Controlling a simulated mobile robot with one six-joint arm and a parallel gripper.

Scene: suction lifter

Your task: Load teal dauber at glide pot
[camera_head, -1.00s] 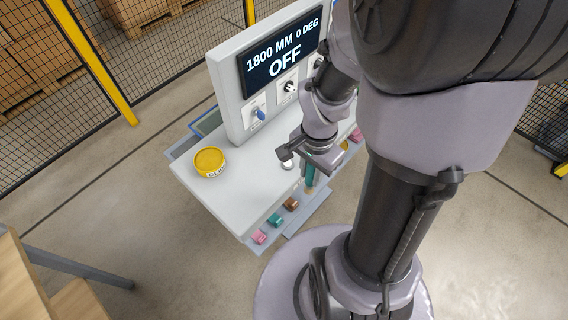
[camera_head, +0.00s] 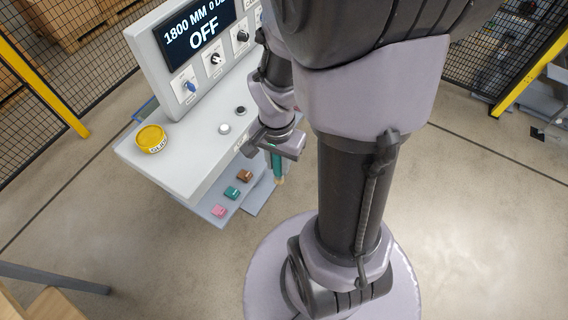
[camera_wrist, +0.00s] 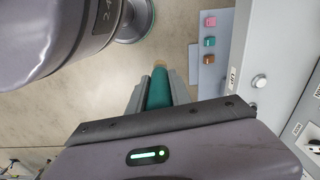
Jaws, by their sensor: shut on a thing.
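My gripper (camera_head: 277,150) is shut on the teal dauber (camera_head: 278,168), which hangs tip down just off the front edge of the console. In the wrist view the dauber (camera_wrist: 159,88) lies between the two fingers (camera_wrist: 158,95), with its tan tip pointing away from the camera. The glide pot is the round yellow pot (camera_head: 151,139), seen with a partly readable label, at the left end of the console's top. My gripper is to the right of the pot and well apart from it.
The grey console (camera_head: 180,160) carries a display panel (camera_head: 200,30) reading OFF, knobs and two round buttons. A low shelf (camera_head: 207,204) holds pink (camera_head: 219,211), teal (camera_head: 231,192) and brown (camera_head: 245,176) blocks. Open floor lies in front. Mesh fencing stands behind.

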